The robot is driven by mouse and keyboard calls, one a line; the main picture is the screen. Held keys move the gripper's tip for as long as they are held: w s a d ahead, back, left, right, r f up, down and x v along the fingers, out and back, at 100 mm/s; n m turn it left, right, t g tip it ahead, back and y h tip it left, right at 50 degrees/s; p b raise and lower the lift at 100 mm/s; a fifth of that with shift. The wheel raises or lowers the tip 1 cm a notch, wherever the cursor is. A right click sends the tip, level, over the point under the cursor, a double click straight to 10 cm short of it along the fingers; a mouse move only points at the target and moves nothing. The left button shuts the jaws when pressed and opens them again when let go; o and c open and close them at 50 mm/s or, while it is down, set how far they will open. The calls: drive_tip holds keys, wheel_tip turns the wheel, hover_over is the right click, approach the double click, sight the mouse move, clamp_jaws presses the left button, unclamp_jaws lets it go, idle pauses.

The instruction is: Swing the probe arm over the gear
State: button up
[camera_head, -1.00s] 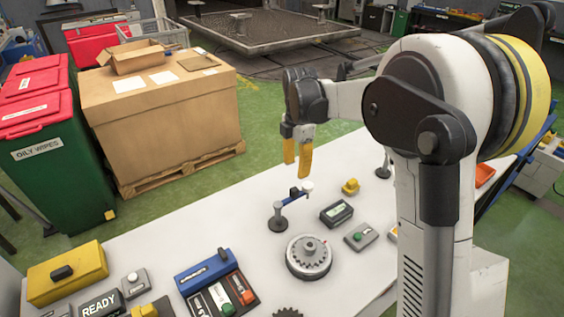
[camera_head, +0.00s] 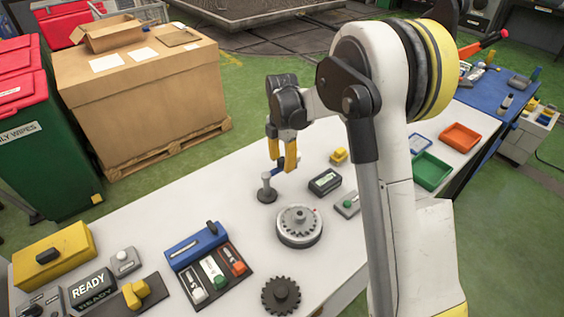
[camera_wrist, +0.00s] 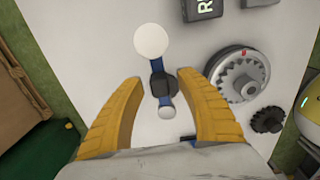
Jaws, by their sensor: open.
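The probe arm is a slim blue bar (camera_head: 279,173) on a short grey post (camera_head: 267,180) with a dark round base. In the wrist view the bar (camera_wrist: 155,66) has a white disc at one end and a dark block (camera_wrist: 160,86) along it. My gripper (camera_head: 282,166) is open, pointing down over the bar. In the wrist view its yellow fingers (camera_wrist: 160,78) stand on both sides of the dark block, with gaps. The gear (camera_head: 299,219) sits on a round grey turntable, right of and nearer than the post; it also shows in the wrist view (camera_wrist: 241,77). My fingers hide the bar's far end in the head view.
A small display box (camera_head: 325,181) and a yellow block (camera_head: 339,156) stand beyond the gear. A loose dark gear (camera_head: 281,295) lies in front. A blue-edged tray (camera_head: 197,244) and a READY sign (camera_head: 91,288) are at left. Green and orange bins (camera_head: 431,171) are at right.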

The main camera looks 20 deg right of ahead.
clamp_jaws()
drive_tip(key=shift+s, duration=0.15)
drive_tip(key=s+a+m, duration=0.1)
drive_tip(key=s+m, duration=0.3)
drive_tip(key=m, duration=0.5)
drive_tip(key=s+a+m+b, duration=0.1)
drive_tip(key=s+m, duration=0.3)
drive_tip(key=m, duration=0.4)
drive_tip(key=shift+a+m, duration=0.4)
drive_tip(key=shift+a, duration=0.3)
idle(0.4)
